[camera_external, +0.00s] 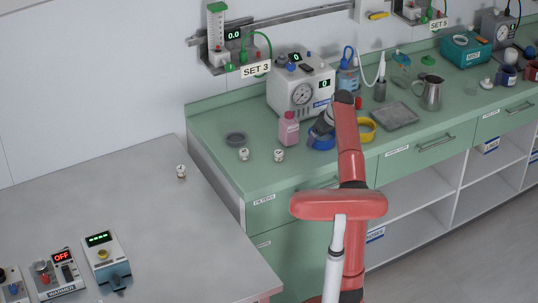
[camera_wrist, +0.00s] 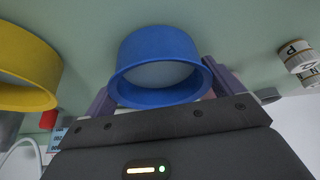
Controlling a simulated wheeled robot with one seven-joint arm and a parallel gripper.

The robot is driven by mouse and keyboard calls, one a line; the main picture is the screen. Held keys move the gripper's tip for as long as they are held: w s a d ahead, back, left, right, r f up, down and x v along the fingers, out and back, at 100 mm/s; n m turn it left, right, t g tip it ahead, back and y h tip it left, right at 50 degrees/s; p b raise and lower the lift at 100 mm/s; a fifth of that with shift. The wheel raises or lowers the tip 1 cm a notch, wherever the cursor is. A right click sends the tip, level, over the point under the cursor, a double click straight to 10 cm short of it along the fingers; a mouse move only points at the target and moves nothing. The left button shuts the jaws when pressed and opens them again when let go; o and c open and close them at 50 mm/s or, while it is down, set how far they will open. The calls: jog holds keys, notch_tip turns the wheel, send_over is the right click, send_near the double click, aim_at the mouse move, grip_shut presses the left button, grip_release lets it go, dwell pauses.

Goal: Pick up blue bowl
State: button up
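The blue bowl (camera_external: 320,143) stands on the green counter, in front of the white device with dials. In the wrist view the blue bowl (camera_wrist: 160,52) is close, at the upper middle, with its round opening facing the camera. My gripper (camera_external: 321,128) is low at the bowl, and its dark body covers part of the bowl in the external view. In the wrist view the two fingers of my gripper (camera_wrist: 160,72) stand apart, one on each side of the bowl. Their tips are partly hidden by the bowl, and contact cannot be made out.
A yellow ring-shaped bowl (camera_external: 367,130) stands close to the right of the blue one. A pink bottle (camera_external: 289,130) is on the left. The dial device (camera_external: 300,92) is behind. A grey tray (camera_external: 394,116) and metal jug (camera_external: 428,93) stand farther right. Two small labelled jars (camera_external: 279,155) are front left.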

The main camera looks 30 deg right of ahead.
jog(key=c, duration=0.4)
jog(key=shift+r, duration=0.1)
